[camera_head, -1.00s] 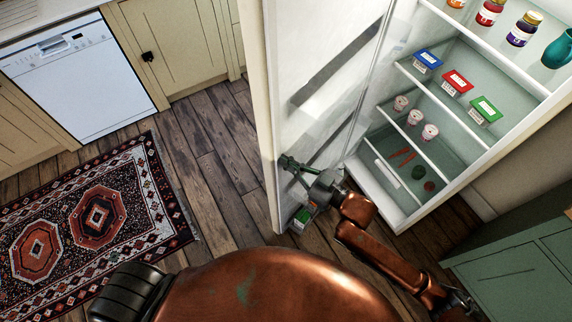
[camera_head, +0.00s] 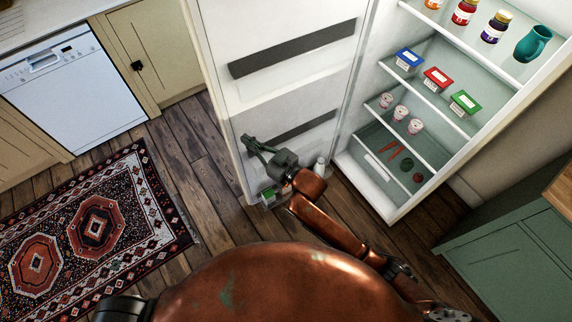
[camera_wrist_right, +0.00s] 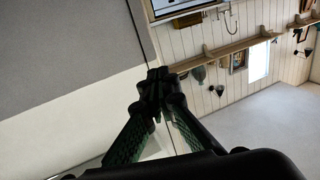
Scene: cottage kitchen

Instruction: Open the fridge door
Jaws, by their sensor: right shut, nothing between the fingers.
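The fridge door (camera_head: 285,28) stands wide open, swung out to the left of the fridge (camera_head: 392,199). Its inner face with dark shelf strips faces my head camera. My right gripper (camera_head: 247,141) is shut and empty, at the lower inner side of the door near its free edge. I cannot tell whether it touches the door. In the right wrist view the shut fingertips (camera_wrist_right: 156,78) show in front of a pale surface. My left gripper does not show in any view.
The fridge holds jars, a teal jug (camera_head: 533,43), tubs and cups on its shelves. A carton (camera_head: 268,194) and a white bottle (camera_head: 319,167) are low in the door. A dishwasher (camera_head: 75,90) and patterned rug (camera_head: 95,232) lie left; a green cabinet (camera_head: 510,235) is right.

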